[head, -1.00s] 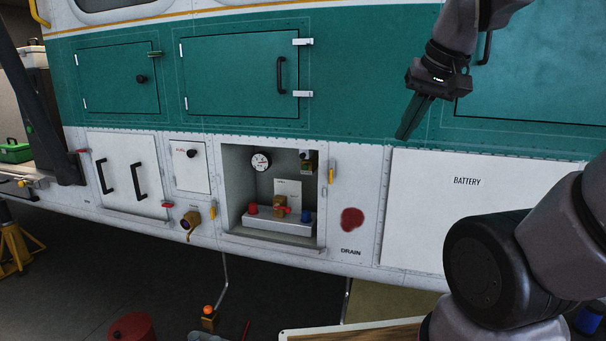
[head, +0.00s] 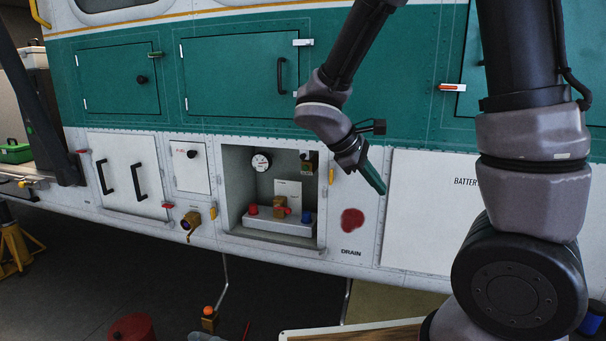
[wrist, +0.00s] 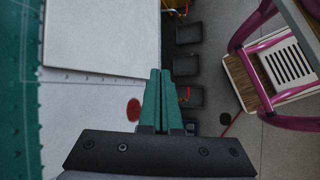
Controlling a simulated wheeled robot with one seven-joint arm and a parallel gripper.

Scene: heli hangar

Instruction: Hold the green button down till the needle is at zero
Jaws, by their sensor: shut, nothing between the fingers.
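A round white gauge (head: 261,161) with a dark needle sits at the upper back of an open recess (head: 231,190) in the white lower panel. The needle's reading is too small to tell. A small box with a greenish face (head: 308,166) is at the recess's upper right; I cannot clearly make out a green button on it. My gripper (head: 378,188) is shut and empty, its green fingers pointing down and right, to the right of the recess and apart from it. In the wrist view the shut fingers (wrist: 164,80) point past the white panel; gauge and recess are not visible there.
Inside the recess are a red knob (head: 252,210), a brass valve block (head: 280,206) and a blue knob (head: 306,217). A yellow handle (head: 331,176) is at its right edge. A red patch (head: 352,220) marks the panel. A pink-framed cart (wrist: 262,60) shows in the wrist view.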

